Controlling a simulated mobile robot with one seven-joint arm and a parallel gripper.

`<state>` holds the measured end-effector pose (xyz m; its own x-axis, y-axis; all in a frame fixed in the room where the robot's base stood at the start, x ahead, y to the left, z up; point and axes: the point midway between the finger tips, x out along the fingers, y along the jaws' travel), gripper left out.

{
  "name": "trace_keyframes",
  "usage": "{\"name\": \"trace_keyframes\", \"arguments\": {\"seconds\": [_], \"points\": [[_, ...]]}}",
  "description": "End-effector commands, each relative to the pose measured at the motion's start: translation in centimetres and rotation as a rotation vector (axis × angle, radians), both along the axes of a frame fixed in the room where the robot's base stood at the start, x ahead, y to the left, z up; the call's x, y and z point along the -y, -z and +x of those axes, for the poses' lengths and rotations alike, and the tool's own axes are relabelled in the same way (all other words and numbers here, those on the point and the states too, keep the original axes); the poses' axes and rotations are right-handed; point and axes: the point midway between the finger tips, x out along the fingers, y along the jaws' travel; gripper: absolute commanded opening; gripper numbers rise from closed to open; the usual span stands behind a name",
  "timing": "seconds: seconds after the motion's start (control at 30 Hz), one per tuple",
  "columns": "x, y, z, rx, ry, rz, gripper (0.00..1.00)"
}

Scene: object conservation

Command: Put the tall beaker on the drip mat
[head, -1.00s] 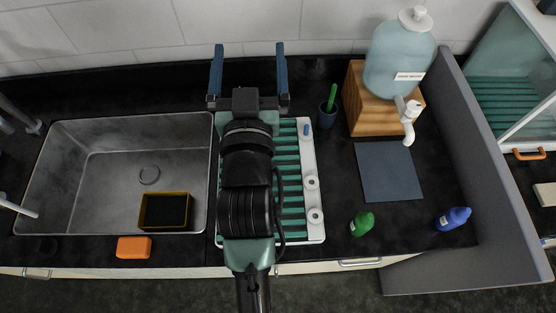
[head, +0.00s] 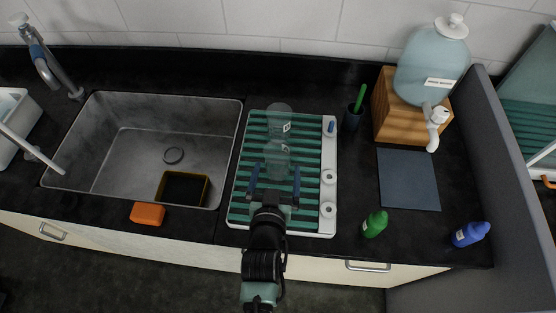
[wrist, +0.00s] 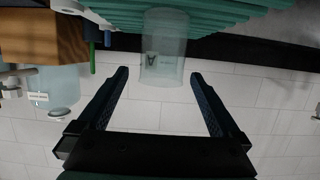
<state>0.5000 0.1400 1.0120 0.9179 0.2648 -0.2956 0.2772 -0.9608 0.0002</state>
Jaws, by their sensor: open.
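I cannot tell for sure which is the tall one. In the wrist view, which is upside down, one clear beaker (wrist: 163,60) with a label "A" shows between and beyond the fingertips; any second beaker is not distinct. My gripper (head: 276,170) is open and empty at the near beaker's front side; its fingers also show in the wrist view (wrist: 160,74). The flat dark blue-grey drip mat (head: 408,180) lies bare at the right.
The rack's white strip (head: 328,180) has round pegs. A water dispenser (head: 431,70) on a wooden block (head: 393,110) stands behind the mat. The sink (head: 140,145) is left.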

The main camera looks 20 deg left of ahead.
Motion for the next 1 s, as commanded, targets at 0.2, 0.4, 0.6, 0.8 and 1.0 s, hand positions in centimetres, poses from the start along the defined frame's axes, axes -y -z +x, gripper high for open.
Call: {"name": "trace_keyframes", "arguments": {"seconds": [0.2, 0.4, 0.6, 0.8, 1.0], "points": [[-0.3, 0.2, 1.0, 0.001, 0.001, 0.001, 1.00], [-1.2, 0.8, 3.3, 0.001, 0.002, 0.000, 1.00], [-1.8, 1.5, 5.0, 0.001, 0.001, 0.000, 1.00], [-1.9, 1.6, 5.3, 0.001, 0.001, 0.001, 1.00], [-1.9, 1.6, 5.3, 0.001, 0.001, 0.001, 0.82]]}}
